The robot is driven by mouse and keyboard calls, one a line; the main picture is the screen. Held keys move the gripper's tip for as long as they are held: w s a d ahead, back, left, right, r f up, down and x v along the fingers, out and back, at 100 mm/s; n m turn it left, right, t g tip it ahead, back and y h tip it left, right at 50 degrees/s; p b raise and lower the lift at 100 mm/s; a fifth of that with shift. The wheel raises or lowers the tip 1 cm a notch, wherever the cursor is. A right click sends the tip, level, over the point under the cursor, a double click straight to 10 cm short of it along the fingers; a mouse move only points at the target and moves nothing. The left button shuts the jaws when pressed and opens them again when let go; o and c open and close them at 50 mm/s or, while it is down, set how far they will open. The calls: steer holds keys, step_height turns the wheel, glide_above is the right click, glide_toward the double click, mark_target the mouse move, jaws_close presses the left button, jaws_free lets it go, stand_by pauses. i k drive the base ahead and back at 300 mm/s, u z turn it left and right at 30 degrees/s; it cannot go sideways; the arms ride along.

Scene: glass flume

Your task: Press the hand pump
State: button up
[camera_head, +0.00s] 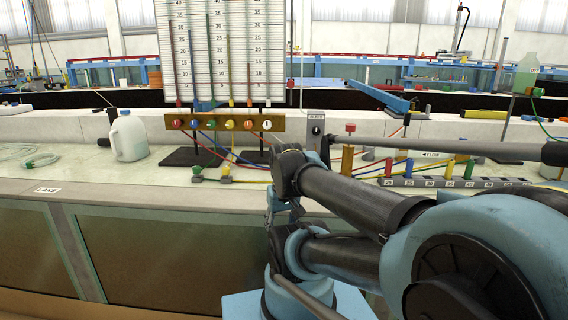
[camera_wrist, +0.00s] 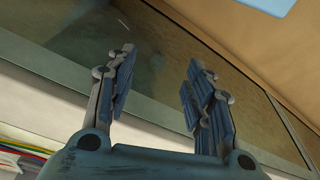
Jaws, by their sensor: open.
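I cannot tell for sure which item is the hand pump. A small upright post with a red knob (camera_head: 350,128) stands on the bench right of centre in the head view, just behind my arm. Beside it is a grey plate with a black knob (camera_head: 317,130) and a small label above it; my arm hides its lower part. My gripper (camera_wrist: 158,88) is open in the wrist view, with nothing between its fingers. It faces the flume's glass side panel (camera_wrist: 175,40). In the head view my arm largely hides the gripper, in front of the bench edge.
A gauge board (camera_head: 225,50) rises above a brass manifold (camera_head: 220,123) with coloured knobs and hoses. A white jug (camera_head: 128,137) stands at left. A grey strip with coloured posts (camera_head: 450,183) lies at right. The bench front left of centre is mostly clear.

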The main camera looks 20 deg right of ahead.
mark_target(350, 128)
steer(key=z, duration=0.9)
